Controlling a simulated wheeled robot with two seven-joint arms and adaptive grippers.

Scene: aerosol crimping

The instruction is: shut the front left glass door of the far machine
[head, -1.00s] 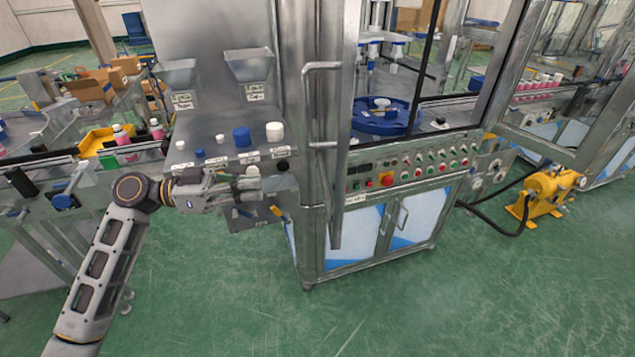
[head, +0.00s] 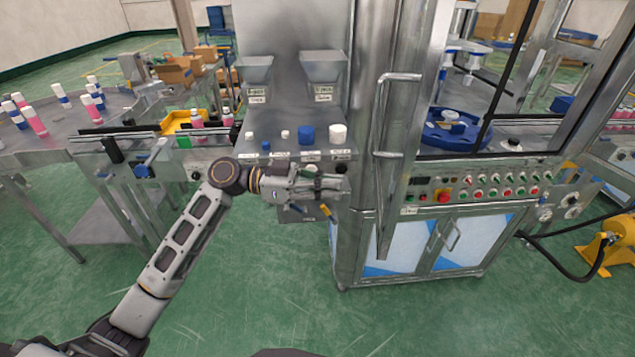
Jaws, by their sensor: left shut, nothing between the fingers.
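The front left glass door (head: 401,150) of the machine (head: 455,205) stands open and swung out toward me. I see it nearly edge-on, as a tall metal frame with a bar handle (head: 379,120) on its left side. Its glass is hard to make out. My left gripper (head: 345,187) is shut and empty. In the picture it is left of the door's lower part, in front of the shelf with caps; I see no contact with the door. My right gripper is not in view.
A shelf (head: 275,150) with white and blue caps and two hoppers stands left of the door. A control panel (head: 490,187) with buttons is to the right. A yellow pump (head: 608,245) and hoses lie at far right. The green floor (head: 260,285) in front is clear.

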